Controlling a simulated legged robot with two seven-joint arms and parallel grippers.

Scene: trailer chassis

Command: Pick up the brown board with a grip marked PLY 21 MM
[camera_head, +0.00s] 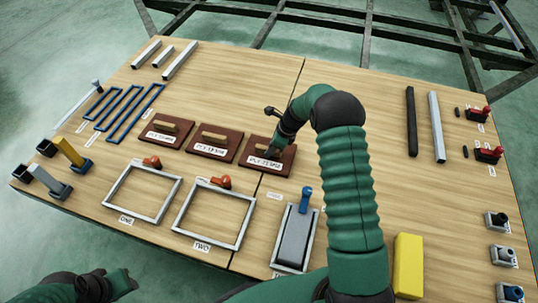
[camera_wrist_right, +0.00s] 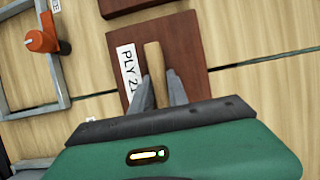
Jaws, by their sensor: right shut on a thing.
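The brown board (camera_wrist_right: 187,42) under my right gripper has a wooden grip (camera_wrist_right: 154,62) and a white label reading "PLY 2", the rest hidden. In the head view this board (camera_head: 285,166) is the rightmost of three brown boards. My right gripper (camera_head: 272,152) is shut on its grip, and its fingers (camera_wrist_right: 158,92) lie on both sides of the grip in the wrist view. The board appears to lie on the table. The middle board (camera_head: 209,154) and left board (camera_head: 166,141) have similar grips and labels too small to read surely. My left gripper (camera_head: 118,284) is off the table's front edge.
Frames with red clamps (camera_head: 152,162) stand in front of the boards. A grey block (camera_head: 297,235) in a frame and a yellow block (camera_head: 408,265) are near the front. The table behind the boards (camera_head: 235,75) is clear.

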